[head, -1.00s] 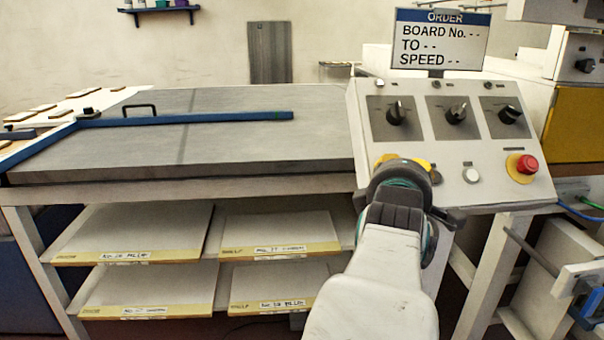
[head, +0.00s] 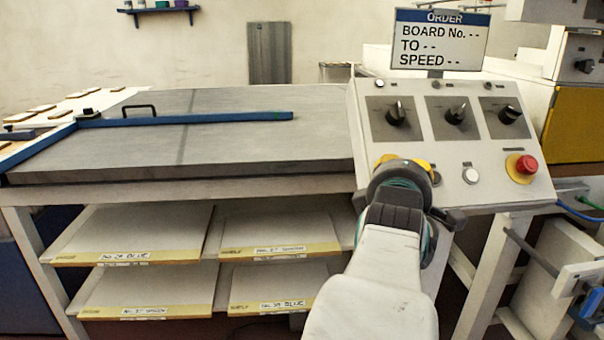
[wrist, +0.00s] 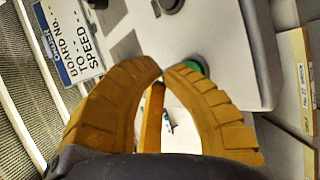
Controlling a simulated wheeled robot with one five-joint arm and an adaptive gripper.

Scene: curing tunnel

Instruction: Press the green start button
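The green start button (wrist: 200,66) shows in the wrist view on the pale control panel (head: 447,190). It is partly covered by the right finger of my gripper (wrist: 162,72). The yellow fingers curve inward and their tips come together just left of the button, with nothing between them. I cannot tell whether a fingertip touches the button. In the head view my gripper (head: 404,161) is over the lower left of the panel, mostly hidden by my wrist. The green button is hidden there.
The panel also has a white button (head: 471,174), a red mushroom button (head: 526,164) on a yellow base, and three black knobs (head: 456,114). An order sign (head: 440,40) stands above it. A grey table (head: 230,140) with board shelves is at left.

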